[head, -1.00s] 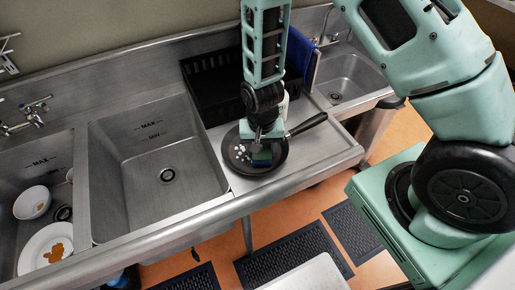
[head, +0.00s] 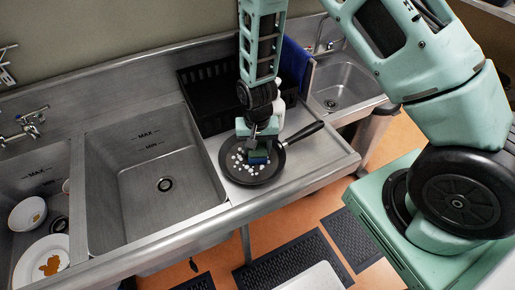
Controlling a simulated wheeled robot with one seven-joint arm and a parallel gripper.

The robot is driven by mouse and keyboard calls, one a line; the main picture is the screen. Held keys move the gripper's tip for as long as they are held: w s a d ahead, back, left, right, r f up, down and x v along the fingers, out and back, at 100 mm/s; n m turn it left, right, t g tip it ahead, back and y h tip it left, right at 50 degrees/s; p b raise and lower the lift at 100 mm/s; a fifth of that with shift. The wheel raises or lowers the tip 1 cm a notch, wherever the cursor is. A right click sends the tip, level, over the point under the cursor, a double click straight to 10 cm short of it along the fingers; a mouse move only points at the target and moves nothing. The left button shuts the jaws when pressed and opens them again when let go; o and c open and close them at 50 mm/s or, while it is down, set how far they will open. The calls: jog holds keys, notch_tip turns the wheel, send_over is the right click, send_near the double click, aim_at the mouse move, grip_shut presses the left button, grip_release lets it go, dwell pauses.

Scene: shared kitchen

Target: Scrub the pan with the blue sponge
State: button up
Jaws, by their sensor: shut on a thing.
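The dark frying pan (head: 268,176) lies on the steel drainboard to the right of the middle sink, its handle (head: 304,133) pointing to the upper right. Several white spots (head: 240,164) show on its inner surface. My gripper (head: 257,146) reaches down from above and is shut on the blue sponge (head: 258,157). The sponge is over the upper middle of the pan and looks to be at its surface; whether it touches cannot be told for sure. My gripper hides the pan's far rim and part of the sponge.
A black dish rack (head: 207,91) with a blue cloth (head: 295,62) stands behind the pan. A white bottle (head: 279,108) is partly hidden behind my gripper. The middle sink (head: 150,185) is empty. The left sink holds a white bowl (head: 27,213) and a stained plate (head: 28,262).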

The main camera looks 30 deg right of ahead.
aim_at(258, 155)
jog(key=shift+s+a+f, duration=0.1)
jog(key=shift+s+a, duration=0.3)
jog(key=shift+a, duration=0.35)
jog(key=shift+s+a+r, duration=0.1)
jog(key=shift+s+a, duration=0.25)
jog(key=shift+a, duration=0.35)
jog(key=shift+s+a+f, duration=0.1)
jog(key=shift+s+a, duration=0.3)
jog(key=shift+a, duration=0.35)
jog(key=shift+d, duration=0.1)
jog(key=shift+w+d+f, duration=0.1)
jog(key=shift+w+d, duration=0.3)
jog(key=shift+d, duration=0.3)
jog(key=shift+w+d, duration=0.35)
jog(key=shift+d, duration=0.4)
jog(key=shift+w+d+f, duration=0.1)
jog(key=shift+w+d, duration=0.3)
jog(key=shift+d, duration=0.3)
jog(key=shift+w+a+r, duration=0.1)
jog(key=shift+w+a, duration=0.2)
jog(key=shift+a, duration=0.5)
jog(key=shift+w+a+r, duration=0.1)
jog(key=shift+w+a, duration=0.2)
jog(key=shift+a, duration=0.5)
jog(key=shift+s+d, duration=0.25)
jog(key=shift+s, duration=0.55)
jog(key=shift+s+d, duration=0.3)
jog(key=shift+s, duration=0.45)
jog(key=shift+s+d, duration=0.25)
jog(key=shift+s, duration=0.55)
